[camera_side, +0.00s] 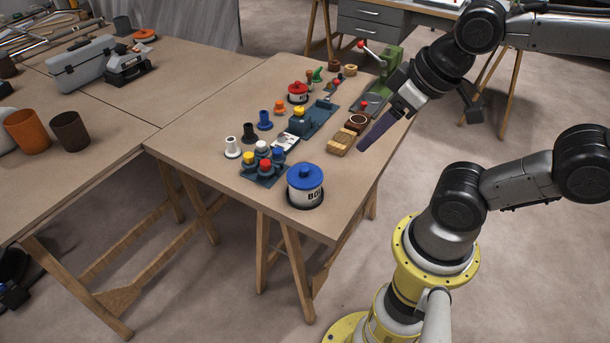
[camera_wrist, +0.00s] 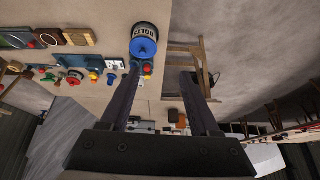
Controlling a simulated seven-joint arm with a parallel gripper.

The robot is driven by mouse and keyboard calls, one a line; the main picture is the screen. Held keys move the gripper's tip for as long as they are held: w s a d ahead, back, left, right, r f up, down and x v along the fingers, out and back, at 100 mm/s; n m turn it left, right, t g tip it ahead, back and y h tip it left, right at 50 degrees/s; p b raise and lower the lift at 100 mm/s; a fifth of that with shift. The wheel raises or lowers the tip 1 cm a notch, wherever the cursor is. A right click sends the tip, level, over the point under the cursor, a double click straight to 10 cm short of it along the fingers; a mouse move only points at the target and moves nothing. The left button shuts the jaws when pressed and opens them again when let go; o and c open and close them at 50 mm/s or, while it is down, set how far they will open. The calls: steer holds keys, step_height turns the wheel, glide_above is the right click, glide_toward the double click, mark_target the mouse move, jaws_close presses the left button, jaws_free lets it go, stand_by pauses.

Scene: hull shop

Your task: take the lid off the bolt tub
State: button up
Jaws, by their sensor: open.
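The bolt tub (camera_side: 304,192) is a white round tub with dark lettering, standing at the near corner of the wooden table. Its blue lid (camera_side: 305,171) with a knob on top is on the tub. In the wrist view the tub (camera_wrist: 143,30) shows "BOLTS" beside its blue lid (camera_wrist: 143,47), at the top of the picture. My gripper (camera_side: 362,147) is in the air above the table's right edge, up and to the right of the tub. In the wrist view its two long dark fingers (camera_wrist: 162,75) are apart, with nothing held between them.
Left of the tub is a dark holder with several coloured-topped pegs (camera_side: 263,165). Wooden blocks (camera_side: 342,141) lie near my gripper. A green machine (camera_side: 388,65) stands at the table's far end. Another table (camera_side: 105,120) with a grey toolbox (camera_side: 82,65) is to the left.

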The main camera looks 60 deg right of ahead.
steer(key=m, duration=0.1)
steer(key=m+g, duration=0.6)
steer(key=m, duration=1.1)
glide_above(305, 168)
step_height(305, 168, down, 6)
step_height(305, 168, down, 14)
jaws_close()
